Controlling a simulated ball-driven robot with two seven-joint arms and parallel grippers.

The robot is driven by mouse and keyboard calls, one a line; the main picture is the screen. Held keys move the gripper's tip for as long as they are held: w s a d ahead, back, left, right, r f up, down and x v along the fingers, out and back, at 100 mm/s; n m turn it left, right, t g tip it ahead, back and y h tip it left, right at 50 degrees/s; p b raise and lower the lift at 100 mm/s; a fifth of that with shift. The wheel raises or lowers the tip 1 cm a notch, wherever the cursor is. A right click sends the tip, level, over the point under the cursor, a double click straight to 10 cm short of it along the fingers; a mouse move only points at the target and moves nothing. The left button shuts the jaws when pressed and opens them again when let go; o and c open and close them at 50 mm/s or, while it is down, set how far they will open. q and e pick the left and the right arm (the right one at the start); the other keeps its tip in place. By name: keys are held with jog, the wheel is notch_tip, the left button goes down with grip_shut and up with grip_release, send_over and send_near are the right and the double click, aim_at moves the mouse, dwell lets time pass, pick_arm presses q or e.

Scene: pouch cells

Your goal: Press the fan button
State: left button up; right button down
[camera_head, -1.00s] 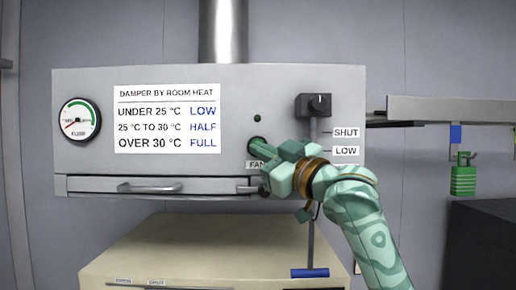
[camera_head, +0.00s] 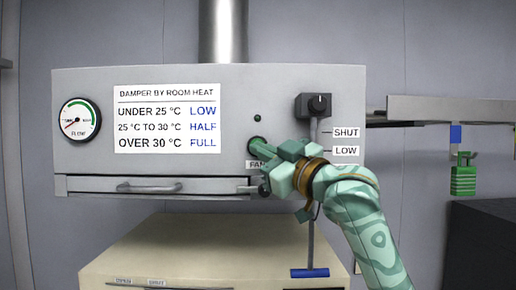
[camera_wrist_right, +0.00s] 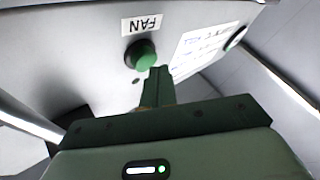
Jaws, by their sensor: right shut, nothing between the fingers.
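The fan button (camera_head: 255,144) is a round green knob on the front of the grey cabinet, just above its FAN label (camera_head: 258,164). It also shows in the right wrist view (camera_wrist_right: 141,55), with a dark ring around its base. My right gripper (camera_head: 263,150) is shut and empty. Its fingertips (camera_wrist_right: 157,72) are at the lower right edge of the button in the wrist view; I cannot tell whether they touch it. The gripper partly covers the button in the head view. My left gripper is not in view.
A small dark green lamp (camera_head: 257,118) is above the button. A lever with a black pivot (camera_head: 318,104) and blue handle (camera_head: 309,272) hangs to the right. A drawer handle (camera_head: 149,187) sticks out lower left. A shelf (camera_head: 450,109) and green padlock (camera_head: 463,180) are at the right.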

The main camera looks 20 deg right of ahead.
dwell(0.5)
jog(key=shift+w+d+p, duration=0.15)
jog(key=shift+w+p, duration=0.25)
jog(key=shift+w, duration=0.15)
dwell(0.4)
jog(key=shift+s+p, duration=0.45)
jog(key=shift+s, duration=0.1)
